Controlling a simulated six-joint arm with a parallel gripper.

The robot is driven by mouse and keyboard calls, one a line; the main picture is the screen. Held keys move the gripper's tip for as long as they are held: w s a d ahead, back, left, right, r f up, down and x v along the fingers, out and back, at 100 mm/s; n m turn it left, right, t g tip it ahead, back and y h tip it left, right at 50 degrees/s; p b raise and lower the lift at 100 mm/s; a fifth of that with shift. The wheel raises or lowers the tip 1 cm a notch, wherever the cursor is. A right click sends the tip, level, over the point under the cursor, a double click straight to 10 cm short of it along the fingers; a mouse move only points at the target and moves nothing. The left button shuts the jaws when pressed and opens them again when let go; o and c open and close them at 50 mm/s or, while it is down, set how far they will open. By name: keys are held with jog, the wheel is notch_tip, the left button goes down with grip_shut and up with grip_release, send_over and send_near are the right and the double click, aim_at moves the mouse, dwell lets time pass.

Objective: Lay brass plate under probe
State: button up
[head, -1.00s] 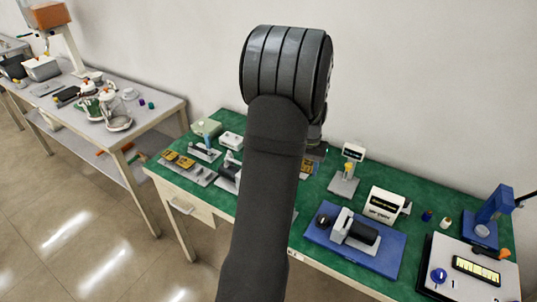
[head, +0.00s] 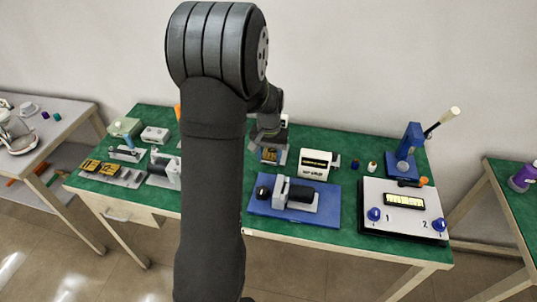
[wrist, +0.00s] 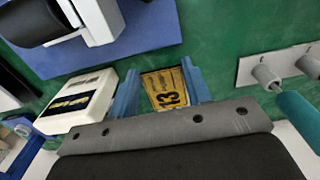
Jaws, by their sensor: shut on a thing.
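My gripper (wrist: 160,88) is shut on a brass plate (wrist: 165,88) marked 13. The plate sits between its two blue fingers in the wrist view, above the green mat. In the head view the plate (head: 270,156) shows just below my gripper (head: 266,147), left of the white display box. The gauge stand with the probe is mostly hidden behind my arm; only a pale bit shows there. I cannot see the probe tip or how far the plate is from it. More brass plates (head: 93,165) lie in a grey rack at the left.
The white display box (head: 317,164) stands close beside my gripper. A blue base (head: 325,205) with a black cylinder device is in front. A teal-handled tool (wrist: 297,112) is near the gripper in the wrist view. A blue stand (head: 408,145) is at the right.

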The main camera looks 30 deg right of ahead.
jog(key=shift+w+d+f, duration=0.2)
jog(key=shift+f, duration=0.75)
jog(key=shift+w+d+f, duration=0.2)
jog(key=shift+w+f, duration=0.05)
jog(key=shift+f, duration=0.75)
jog(key=shift+w+d+f, duration=0.2)
jog(key=shift+f, duration=0.75)
jog(key=shift+w+d+f, duration=0.35)
jog(key=shift+d, duration=0.05)
jog(key=o, duration=1.2)
notch_tip(320, 180, up, 17)
jog(key=shift+r, duration=0.2)
